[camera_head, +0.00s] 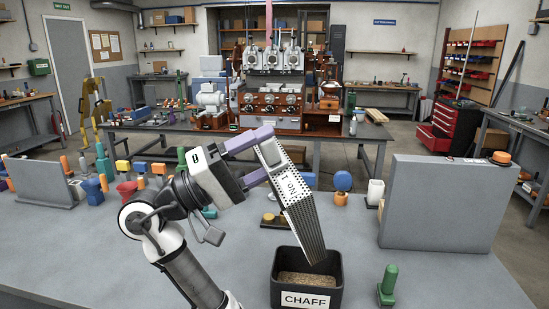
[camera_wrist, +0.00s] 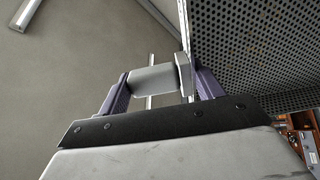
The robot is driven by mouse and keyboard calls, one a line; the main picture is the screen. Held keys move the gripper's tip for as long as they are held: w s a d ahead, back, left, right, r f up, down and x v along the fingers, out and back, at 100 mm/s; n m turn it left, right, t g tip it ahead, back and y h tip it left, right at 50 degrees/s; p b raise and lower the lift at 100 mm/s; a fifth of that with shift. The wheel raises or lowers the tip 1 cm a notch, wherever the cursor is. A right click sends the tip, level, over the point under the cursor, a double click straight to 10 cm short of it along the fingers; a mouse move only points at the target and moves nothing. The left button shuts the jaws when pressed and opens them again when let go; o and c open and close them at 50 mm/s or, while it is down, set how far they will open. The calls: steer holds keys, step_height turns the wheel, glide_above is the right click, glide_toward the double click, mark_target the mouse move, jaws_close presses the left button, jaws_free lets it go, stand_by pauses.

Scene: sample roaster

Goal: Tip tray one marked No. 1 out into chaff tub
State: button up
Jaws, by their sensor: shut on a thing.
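The tray marked No. 1 (camera_head: 293,192) is a perforated metal tray, held steeply tilted with its lower end just above the chaff tub. My gripper (camera_head: 262,156) has purple fingers and is shut on the tray near its upper end. In the wrist view the tray's perforated face (camera_wrist: 255,50) fills the upper right, beside my gripper (camera_wrist: 155,85). The chaff tub (camera_head: 308,298) is a black open box labelled CHAFF on the bench. Brown material (camera_head: 306,279) lies in it. The tray's inside is turned away, so I cannot tell what it holds.
A grey upright panel (camera_head: 440,203) stands right of the tub, with an orange knob on top. A green peg-like piece (camera_head: 387,285) stands just right of the tub. Several coloured pieces line the bench at left. The roaster (camera_head: 272,90) stands on a table behind.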

steer(key=shift+s+a+f+h+b, duration=0.15)
steer(key=shift+a+b, duration=0.15)
steer(key=shift+a, duration=0.15)
steer(key=shift+s+a+f+h+b, duration=0.15)
steer(key=shift+a+h+b, duration=0.1)
steer(key=shift+a, duration=0.2)
steer(key=shift+s+a+f+h+b, duration=0.15)
steer(key=shift+a+b, duration=0.15)
steer(key=shift+a, duration=0.15)
steer(key=shift+r, duration=0.1)
stand_by(0.5)
step_height(320, 180, up, 3)
steer(key=shift+p, duration=0.85)
steer(key=shift+w+a, duration=0.1)
steer(key=shift+w, duration=0.05)
